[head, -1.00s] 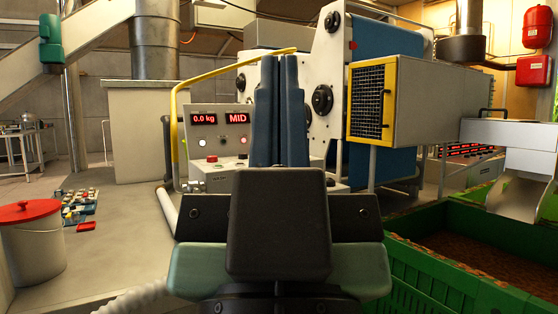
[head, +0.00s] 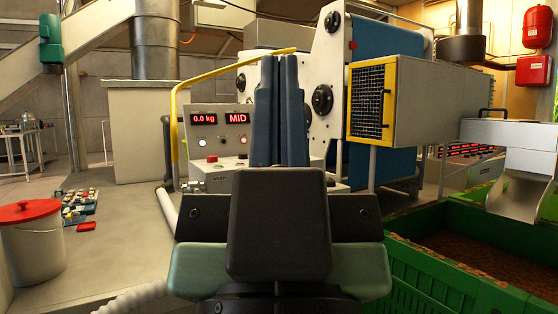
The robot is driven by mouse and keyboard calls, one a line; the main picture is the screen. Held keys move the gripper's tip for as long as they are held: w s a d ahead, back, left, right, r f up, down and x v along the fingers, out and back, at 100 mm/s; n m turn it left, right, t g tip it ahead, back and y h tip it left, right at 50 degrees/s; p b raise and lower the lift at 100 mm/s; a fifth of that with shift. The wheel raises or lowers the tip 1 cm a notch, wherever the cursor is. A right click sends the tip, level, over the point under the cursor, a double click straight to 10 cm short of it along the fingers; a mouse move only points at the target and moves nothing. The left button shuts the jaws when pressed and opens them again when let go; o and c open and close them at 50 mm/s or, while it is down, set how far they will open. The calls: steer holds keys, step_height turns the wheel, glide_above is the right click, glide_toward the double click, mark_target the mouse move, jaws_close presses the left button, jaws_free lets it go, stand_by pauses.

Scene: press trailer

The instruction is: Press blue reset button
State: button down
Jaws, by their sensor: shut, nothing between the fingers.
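My gripper (head: 279,60) is in the middle of the head view, its two blue fingers upright and together, with nothing held. It stands in front of the control panel (head: 201,144) and hides the panel's right part. The panel has red displays reading "0.0 kg" and "MID". No blue button can be made out; my gripper covers part of the panel. I cannot tell how far the fingertips are from the panel.
A yellow rail (head: 174,115) curves beside the panel on the left. A white bucket with a red lid (head: 29,211) stands at the left. Green crates (head: 430,278) fill the lower right. A grey box with a yellow-framed grille (head: 372,101) juts out at the right.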

step_height(320, 180, up, 28)
steer(key=p, duration=2.8)
steer(key=shift+w, duration=0.1)
